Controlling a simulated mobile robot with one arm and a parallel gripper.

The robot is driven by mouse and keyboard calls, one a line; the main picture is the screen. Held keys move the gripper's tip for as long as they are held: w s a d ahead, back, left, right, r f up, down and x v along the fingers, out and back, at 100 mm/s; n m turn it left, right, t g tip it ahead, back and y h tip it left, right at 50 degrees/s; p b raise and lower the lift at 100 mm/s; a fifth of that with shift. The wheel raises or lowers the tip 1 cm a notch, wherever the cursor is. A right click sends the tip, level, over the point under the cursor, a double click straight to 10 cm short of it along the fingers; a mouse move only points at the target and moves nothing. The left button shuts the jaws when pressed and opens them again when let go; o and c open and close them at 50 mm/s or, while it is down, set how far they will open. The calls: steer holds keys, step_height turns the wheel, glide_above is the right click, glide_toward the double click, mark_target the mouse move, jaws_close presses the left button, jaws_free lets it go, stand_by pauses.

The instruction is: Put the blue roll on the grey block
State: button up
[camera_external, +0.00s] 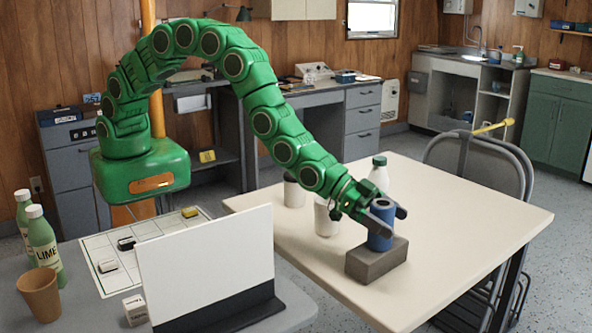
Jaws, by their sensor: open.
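The blue roll (380,237) stands upright with its lower end at the top of the grey block (372,267); it appears to rest on it. The grey block lies on the cream table near its front edge. My gripper (391,220) is at the upper part of the blue roll, with its open fingers on either side of it. The fingers hide part of the roll's side. Its dark hollow top shows between them.
A white panel (207,262) stands at left. The table's right side is clear.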

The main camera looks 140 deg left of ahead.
steer(key=v, duration=1.2)
stand_by(0.3)
steer(key=shift+d, duration=0.1)
steer(key=s+d+r+m+g+h, duration=0.1)
steer(key=s+d+r+g+h, duration=0.15)
steer(key=s+d+r, duration=0.5)
steer(key=s+d+r+m+g+h, duration=0.2)
steer(key=s+d+r+g, duration=0.15)
steer(key=s+d, duration=0.8)
steer(key=s+d+r+g, duration=0.2)
steer(key=s+d, duration=0.1)
steer(key=s, duration=0.9)
steer(key=s+d+r+m+g, duration=0.1)
steer(key=s+d+r+g, duration=0.1)
steer(key=s, duration=1)
steer(key=s+d+r+g, duration=0.2)
steer(key=s+d+g, duration=0.2)
steer(key=s, duration=0.8)
steer(key=shift+d+r, duration=0.2)
steer(key=shift+d, duration=1)
